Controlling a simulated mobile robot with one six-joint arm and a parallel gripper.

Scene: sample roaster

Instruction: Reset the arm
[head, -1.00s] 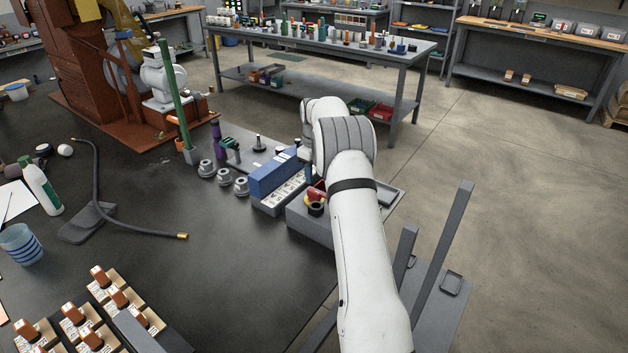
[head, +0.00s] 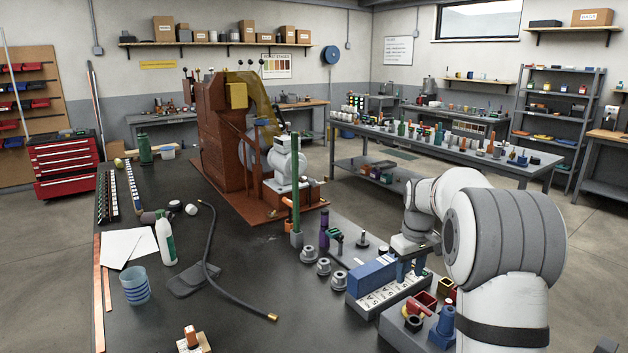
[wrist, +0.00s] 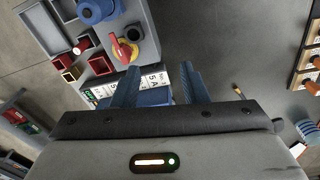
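My white and grey arm reaches in from the lower right of the head view and bends back over the table's right end. My gripper (head: 408,262) hangs above the blue box and the labelled white strip, partly hidden by my own arm. In the wrist view my gripper (wrist: 157,75) has its two blue-grey fingers spread wide apart, with nothing held between them. The blue box (head: 372,278) and the white strip with letters (head: 388,296) lie below it; part of the strip (wrist: 155,77) shows between the fingers.
A grey switch box (wrist: 112,55) with a red and yellow knob (wrist: 124,50) sits close by. Grey flanged parts (head: 323,266), a green upright rod (head: 296,190) and a black hose (head: 210,255) stand or lie on the dark table (head: 240,320). The brown roaster (head: 220,140) stands behind.

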